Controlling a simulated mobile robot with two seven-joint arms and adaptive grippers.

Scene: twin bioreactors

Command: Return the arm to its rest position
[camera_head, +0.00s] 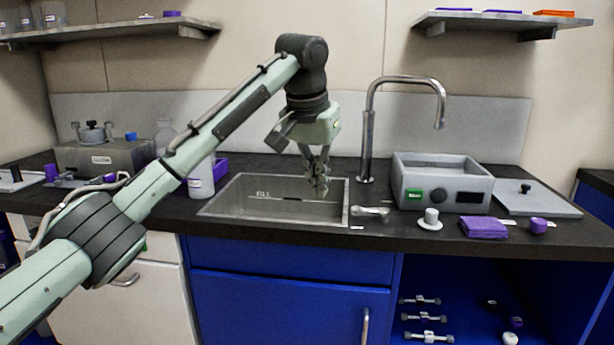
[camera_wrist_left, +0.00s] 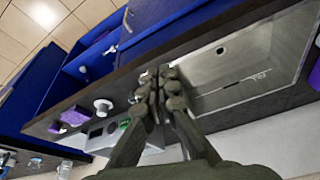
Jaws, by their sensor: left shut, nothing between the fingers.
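My left arm reaches in from the left in the head view, over the counter. Its left gripper (camera_head: 319,190) points down above the right part of the sink (camera_head: 240,208). The gripper is shut and empty, with its fingertips together. In the left wrist view the closed fingers (camera_wrist_left: 160,80) show at the centre, with the sink (camera_wrist_left: 230,75) beside them. My right gripper is in neither view.
A grey box device (camera_head: 442,182), a purple cloth (camera_head: 484,228) and a small white stand (camera_head: 430,222) are to the right. A white bottle (camera_head: 201,180) stands left of the sink. Shelves (camera_head: 500,22) hang above.

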